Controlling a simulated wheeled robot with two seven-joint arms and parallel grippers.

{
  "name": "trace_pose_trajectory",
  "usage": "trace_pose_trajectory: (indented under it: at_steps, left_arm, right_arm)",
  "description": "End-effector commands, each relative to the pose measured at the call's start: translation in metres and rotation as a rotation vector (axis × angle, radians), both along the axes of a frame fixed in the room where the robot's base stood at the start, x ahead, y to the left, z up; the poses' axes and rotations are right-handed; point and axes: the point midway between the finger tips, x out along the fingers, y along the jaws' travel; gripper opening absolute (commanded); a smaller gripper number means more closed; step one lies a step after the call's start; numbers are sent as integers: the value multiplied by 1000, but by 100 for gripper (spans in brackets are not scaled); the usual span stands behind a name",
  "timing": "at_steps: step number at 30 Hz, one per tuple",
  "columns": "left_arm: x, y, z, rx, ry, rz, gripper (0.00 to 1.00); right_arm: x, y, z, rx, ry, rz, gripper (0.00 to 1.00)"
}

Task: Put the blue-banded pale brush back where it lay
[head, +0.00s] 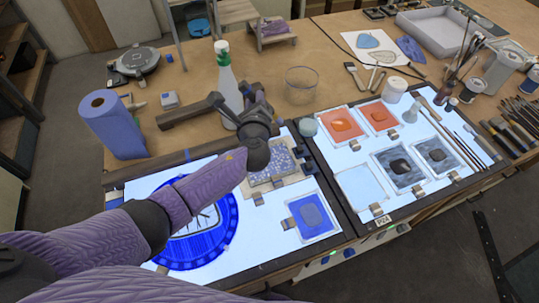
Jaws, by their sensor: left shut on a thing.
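My left arm reaches in from the left over the light panels. Its gripper (205,109) is above the back of the left panel, in front of a spray bottle, with its dark fingers pointing left. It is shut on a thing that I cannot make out. I cannot identify the blue-banded pale brush for certain in this view. Several long brushes or tools (461,146) lie side by side along the right edge of the right light panel (435,198). My right gripper is not in view.
The spray bottle (226,76), a blue paper roll (111,124) and a clear glass (302,86) stand behind the left panel. A blue round piece (225,232) and framed trays lie on the panels. Jars and more brushes crowd the right side. Bare table shows at the back.

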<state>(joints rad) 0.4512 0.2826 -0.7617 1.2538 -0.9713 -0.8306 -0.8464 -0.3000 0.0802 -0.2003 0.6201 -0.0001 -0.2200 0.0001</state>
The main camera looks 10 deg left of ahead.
Motion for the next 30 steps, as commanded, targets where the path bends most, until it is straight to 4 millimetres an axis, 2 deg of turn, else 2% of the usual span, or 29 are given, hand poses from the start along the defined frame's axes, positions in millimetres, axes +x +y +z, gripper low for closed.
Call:
trace_pose_trajectory:
  at_steps: [1, 2, 9, 11, 15, 21, 27, 30]
  left_arm:
    - [0, 0, 15, 0, 0, 0, 0]
    - [0, 0, 18, 0, 0, 0, 0]
    - [0, 0, 14, 0, 0, 0, 0]
    - [0, 0, 17, -8, 11, 5, 0]
    - [0, 0, 26, -80, 114, 56, 0]
    - [1, 0, 25, -212, 305, 150, 0]
    - [1, 0, 19, -294, 423, 206, 0]
    - [2, -1, 23, -402, 570, 279, 0]
  right_arm:
    - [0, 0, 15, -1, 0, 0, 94]
    - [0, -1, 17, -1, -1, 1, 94]
    - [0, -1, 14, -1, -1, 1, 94]
    - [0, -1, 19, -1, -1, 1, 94]
    - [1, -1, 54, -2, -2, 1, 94]
    - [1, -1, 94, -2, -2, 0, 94]
    - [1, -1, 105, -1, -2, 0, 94]
    - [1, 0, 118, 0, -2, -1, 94]
